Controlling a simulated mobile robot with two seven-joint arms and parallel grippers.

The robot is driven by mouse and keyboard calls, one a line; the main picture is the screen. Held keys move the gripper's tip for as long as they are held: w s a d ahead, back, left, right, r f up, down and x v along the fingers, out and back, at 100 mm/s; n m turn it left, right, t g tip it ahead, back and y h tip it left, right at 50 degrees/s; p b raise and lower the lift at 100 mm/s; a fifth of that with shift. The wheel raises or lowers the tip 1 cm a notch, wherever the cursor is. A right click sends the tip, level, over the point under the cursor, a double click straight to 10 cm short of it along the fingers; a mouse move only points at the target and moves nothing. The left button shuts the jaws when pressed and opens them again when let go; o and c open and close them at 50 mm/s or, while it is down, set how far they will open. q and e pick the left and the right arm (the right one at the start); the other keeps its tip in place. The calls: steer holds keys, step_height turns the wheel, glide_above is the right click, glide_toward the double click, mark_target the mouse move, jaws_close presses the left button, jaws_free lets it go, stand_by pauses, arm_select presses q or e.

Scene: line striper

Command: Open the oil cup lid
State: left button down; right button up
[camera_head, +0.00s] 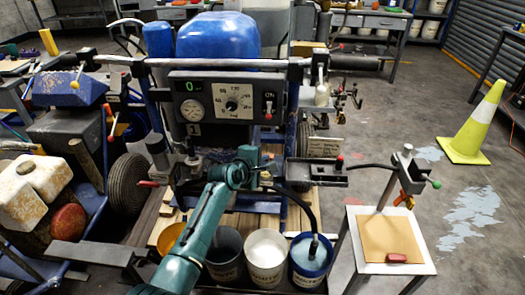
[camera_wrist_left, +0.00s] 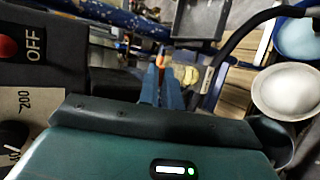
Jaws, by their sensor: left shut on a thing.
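My left gripper (camera_head: 272,172) is at the end of the teal arm, just below the line striper's control panel (camera_head: 226,97). In the left wrist view its fingers (camera_wrist_left: 162,85) are close together, pointing away, with a small orange-tipped part (camera_wrist_left: 161,61) at their ends. It is shut on a small part there, mostly hidden by the fingers. I cannot make out the oil cup or its lid for certain. My right gripper is not in view.
White (camera_head: 266,254) and blue (camera_head: 310,257) paint buckets stand below, a black hose running into the blue one. A small stand (camera_head: 380,222) is at right, a yellow cone (camera_head: 476,125) beyond. The wheeled striper frame surrounds the gripper closely; open floor lies to the right.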

arm_select(q)
steer(key=shift+w+r+g+p, duration=0.3)
steer(key=shift+r+g+p, duration=0.3)
steer(key=shift+p, duration=0.65)
steer(key=shift+f, duration=0.1)
steer(key=c, duration=1.6)
jaws_free()
steer(key=shift+a, duration=0.1)
